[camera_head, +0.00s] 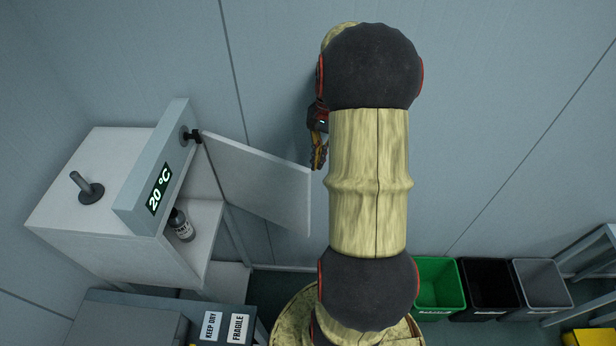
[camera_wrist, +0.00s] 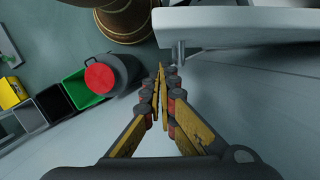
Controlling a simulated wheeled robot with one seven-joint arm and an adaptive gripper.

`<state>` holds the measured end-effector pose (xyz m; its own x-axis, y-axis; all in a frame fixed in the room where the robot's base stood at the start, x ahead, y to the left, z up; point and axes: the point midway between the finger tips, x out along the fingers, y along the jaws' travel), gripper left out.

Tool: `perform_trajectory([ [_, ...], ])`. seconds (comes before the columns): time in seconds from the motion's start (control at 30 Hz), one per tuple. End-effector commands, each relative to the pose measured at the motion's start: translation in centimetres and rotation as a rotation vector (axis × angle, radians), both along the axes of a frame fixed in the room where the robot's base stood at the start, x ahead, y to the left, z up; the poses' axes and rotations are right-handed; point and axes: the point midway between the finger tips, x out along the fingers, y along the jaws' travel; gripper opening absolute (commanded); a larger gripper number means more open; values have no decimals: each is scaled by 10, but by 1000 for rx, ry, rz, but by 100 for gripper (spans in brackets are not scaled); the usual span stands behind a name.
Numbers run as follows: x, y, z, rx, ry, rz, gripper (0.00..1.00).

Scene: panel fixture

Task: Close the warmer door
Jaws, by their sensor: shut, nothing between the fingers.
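The warmer (camera_head: 110,195) is a white box at the left with a green "20 °C" display (camera_head: 160,188). Its white door (camera_head: 260,183) stands open, swung out to the right from the hinge side, and the compartment shows. A dark bottle with a white label (camera_head: 182,226) stands inside. My gripper (camera_head: 318,156) is just beyond the door's free edge, partly hidden behind my arm. In the wrist view my gripper (camera_wrist: 162,80) has its yellow fingers together and empty. The white door panel (camera_wrist: 245,24) is close at the upper right; I cannot tell whether the fingers touch it.
Green (camera_head: 437,283), black (camera_head: 487,285) and grey (camera_head: 541,284) bins stand at the lower right. Boxes with "KEEP DRY" and "FRAGILE" labels (camera_head: 224,326) sit at the lower left. A plain wall is behind the door and my arm.

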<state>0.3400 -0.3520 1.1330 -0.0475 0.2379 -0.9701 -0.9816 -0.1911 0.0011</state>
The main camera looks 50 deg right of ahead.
Motion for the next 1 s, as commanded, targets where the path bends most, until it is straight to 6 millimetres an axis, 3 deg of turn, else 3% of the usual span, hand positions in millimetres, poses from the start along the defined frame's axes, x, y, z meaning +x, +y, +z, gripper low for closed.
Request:
perform_trajectory([
  [0.6, -4, 22, -85, 2, 1, 1, 0],
  [1.0, -5, 24, -96, 0, 0, 1, 0],
])
